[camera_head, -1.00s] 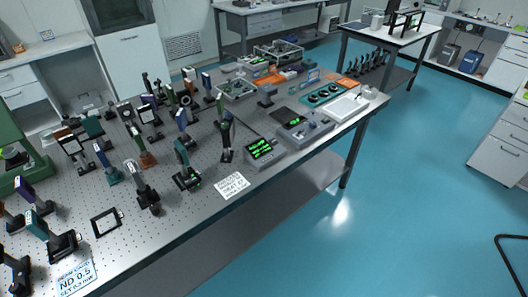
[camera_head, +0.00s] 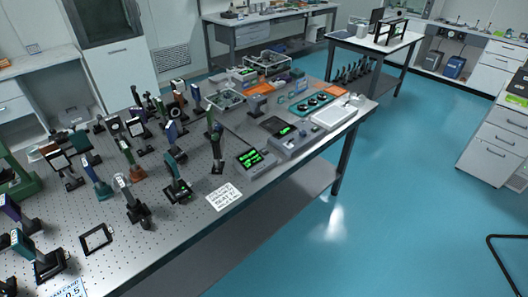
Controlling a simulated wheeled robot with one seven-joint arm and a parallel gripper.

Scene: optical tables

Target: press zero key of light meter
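A small grey meter with a lit green display (camera_head: 250,158) sits near the front edge of the optical table (camera_head: 200,232). A larger grey unit (camera_head: 292,147) with a second green display stands just to its right and behind. I cannot tell for certain which of the two is the light meter. Their keys are too small to read, so the zero key cannot be made out. My gripper is not in view.
Several post-mounted optics, such as one post (camera_head: 216,148) left of the meter, crowd the table. A printed white card (camera_head: 223,196) lies in front of the meter. A white tray (camera_head: 334,114) is at the right end. Blue floor (camera_head: 390,210) is clear right of the table.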

